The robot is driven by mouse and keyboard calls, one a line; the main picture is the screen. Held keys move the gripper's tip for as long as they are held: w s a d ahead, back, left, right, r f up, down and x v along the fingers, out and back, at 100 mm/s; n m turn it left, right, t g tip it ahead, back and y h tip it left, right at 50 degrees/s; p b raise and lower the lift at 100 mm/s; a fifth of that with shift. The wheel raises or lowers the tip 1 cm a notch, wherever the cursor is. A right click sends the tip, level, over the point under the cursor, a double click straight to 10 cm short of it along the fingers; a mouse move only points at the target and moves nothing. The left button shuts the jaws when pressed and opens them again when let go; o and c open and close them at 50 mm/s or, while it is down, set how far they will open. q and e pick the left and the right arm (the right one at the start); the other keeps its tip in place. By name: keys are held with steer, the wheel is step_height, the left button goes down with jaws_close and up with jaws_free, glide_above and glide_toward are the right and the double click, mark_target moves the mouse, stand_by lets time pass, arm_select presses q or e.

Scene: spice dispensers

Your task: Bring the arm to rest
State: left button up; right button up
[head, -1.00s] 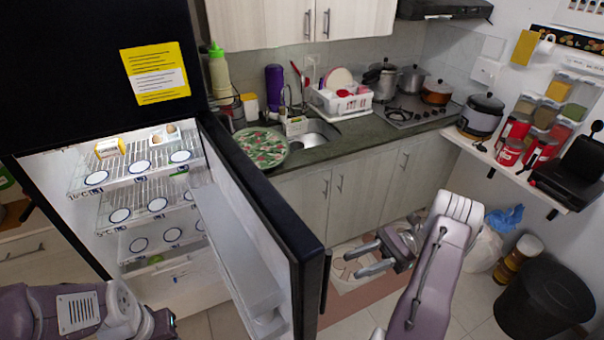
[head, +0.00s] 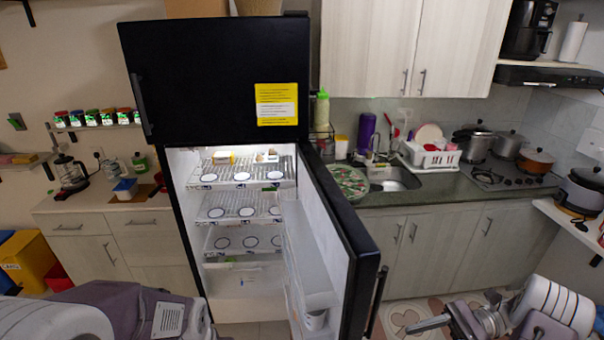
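My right arm comes in at the bottom right, over the floor in front of the lower cabinets. Its gripper (head: 428,329) points left and holds nothing that I can see. One finger shows clearly and the other is mostly cut off by the bottom edge. My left arm (head: 120,312) fills the bottom left, low in front of the fridge (head: 215,85). Its gripper is out of view.
The fridge door (head: 345,245) stands open between my arms. A counter with a sink (head: 392,180) and stove (head: 505,178) runs along the right. At left, a row of spice dispensers (head: 92,119) sits on a wall shelf above a cabinet (head: 100,235).

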steer(key=a+r+n+g+h, duration=0.4)
steer(key=a+r, duration=0.1)
steer(key=a, duration=0.4)
steer(key=s+a+f+n+h, duration=0.2)
steer(key=s+a+n+h, duration=0.3)
steer(key=s+h, duration=0.2)
steer(key=s+d+f+n+t+h, duration=0.1)
steer(key=d+f+n+t+h, duration=0.35)
steer(key=f, duration=0.25)
steer(key=w+t, duration=0.1)
steer(key=w+f+n+t+h, duration=0.1)
steer(key=w, duration=0.1)
steer(key=w+d+n+t, duration=0.1)
steer(key=shift+w+f, duration=0.35)
